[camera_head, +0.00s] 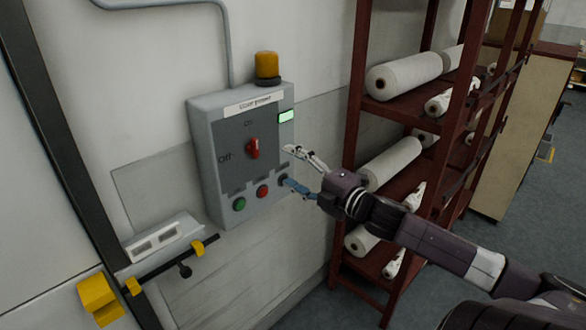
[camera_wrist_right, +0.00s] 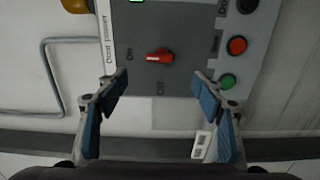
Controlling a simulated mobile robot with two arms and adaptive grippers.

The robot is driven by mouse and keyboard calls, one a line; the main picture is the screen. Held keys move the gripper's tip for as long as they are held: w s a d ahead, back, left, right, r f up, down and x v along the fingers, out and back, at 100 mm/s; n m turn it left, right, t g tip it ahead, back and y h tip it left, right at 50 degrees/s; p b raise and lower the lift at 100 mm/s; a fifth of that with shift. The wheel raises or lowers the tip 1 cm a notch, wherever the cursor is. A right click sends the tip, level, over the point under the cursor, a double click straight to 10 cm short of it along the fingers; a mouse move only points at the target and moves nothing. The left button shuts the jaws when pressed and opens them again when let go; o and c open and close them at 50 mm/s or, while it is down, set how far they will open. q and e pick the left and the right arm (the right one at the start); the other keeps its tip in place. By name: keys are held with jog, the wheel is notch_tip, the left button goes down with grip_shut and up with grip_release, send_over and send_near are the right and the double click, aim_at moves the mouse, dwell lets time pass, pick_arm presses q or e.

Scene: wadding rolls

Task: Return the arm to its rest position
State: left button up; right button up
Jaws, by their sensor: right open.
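My right gripper (camera_head: 288,167) is open and empty in the head view, in front of the right side of a grey wall control box (camera_head: 215,125). Its fingers point at the box, near the red rotary switch (camera_head: 253,149). In the right wrist view my gripper (camera_wrist_right: 160,85) has its fingers spread, with the red switch (camera_wrist_right: 159,56) beyond and between them, apart from both. In the head view the switch handle stands roughly upright, toward the On label. My right arm (camera_head: 430,245) reaches in from the lower right. My left gripper is not in view.
The box bears a green button (camera_head: 239,204), a red button (camera_head: 262,191) and an orange lamp (camera_head: 267,66) on top. A dark red shelf rack (camera_head: 385,108) with several white rolls (camera_head: 404,75) stands close behind my right arm. A yellow-handled latch (camera_head: 98,297) is at lower left.

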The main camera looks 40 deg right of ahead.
dwell(0.4)
